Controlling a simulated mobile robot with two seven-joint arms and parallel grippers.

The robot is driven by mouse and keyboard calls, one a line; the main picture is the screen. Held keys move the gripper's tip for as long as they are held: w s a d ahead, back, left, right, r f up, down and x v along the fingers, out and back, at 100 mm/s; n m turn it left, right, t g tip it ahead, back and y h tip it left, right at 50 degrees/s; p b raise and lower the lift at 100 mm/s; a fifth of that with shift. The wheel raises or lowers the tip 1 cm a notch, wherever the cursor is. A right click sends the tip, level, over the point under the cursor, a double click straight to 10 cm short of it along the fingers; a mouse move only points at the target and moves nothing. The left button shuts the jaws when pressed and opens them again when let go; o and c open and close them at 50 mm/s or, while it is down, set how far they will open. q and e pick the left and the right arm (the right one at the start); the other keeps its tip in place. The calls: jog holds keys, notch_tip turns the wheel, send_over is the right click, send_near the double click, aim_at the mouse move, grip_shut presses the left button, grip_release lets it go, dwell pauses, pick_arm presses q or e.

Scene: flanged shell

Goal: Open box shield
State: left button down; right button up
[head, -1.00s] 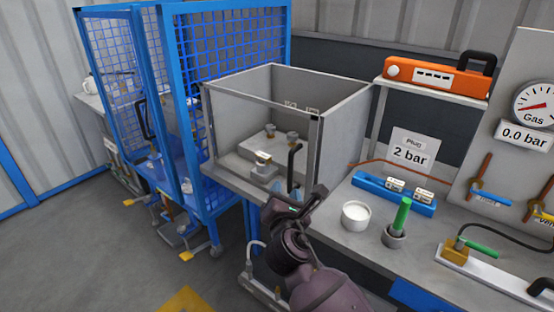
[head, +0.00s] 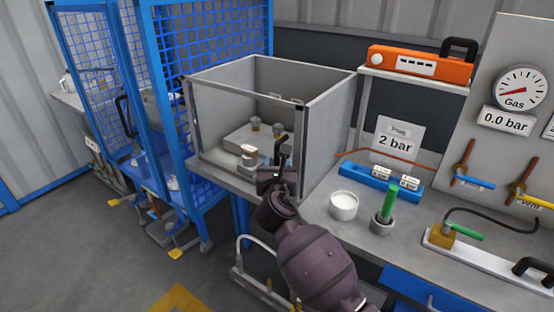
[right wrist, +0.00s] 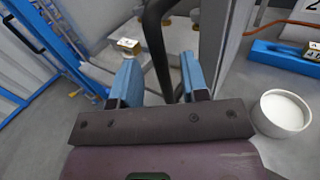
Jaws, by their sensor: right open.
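The grey box (head: 334,118) stands on the bench with an open top and a see-through front shield in a thin dark frame (head: 190,112). The shield is across the front of the box. Its upright black handle (head: 281,146) is at the front right; it also shows in the right wrist view (right wrist: 155,40). My right gripper (head: 277,171) is at the handle's lower part, with its blue fingers open on either side of it (right wrist: 160,82). I cannot tell whether either finger touches it. My left gripper is not in view.
Inside the box is a grey block with small cylindrical parts (head: 250,150). A white cup (head: 344,205) and a green-handled tool in a grey holder (head: 384,215) stand right of my arm. A blue mesh cage (head: 210,70) stands left of the box.

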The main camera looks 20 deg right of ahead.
aim_at(277, 160)
jog(key=shift+x, duration=1.55)
grip_shut()
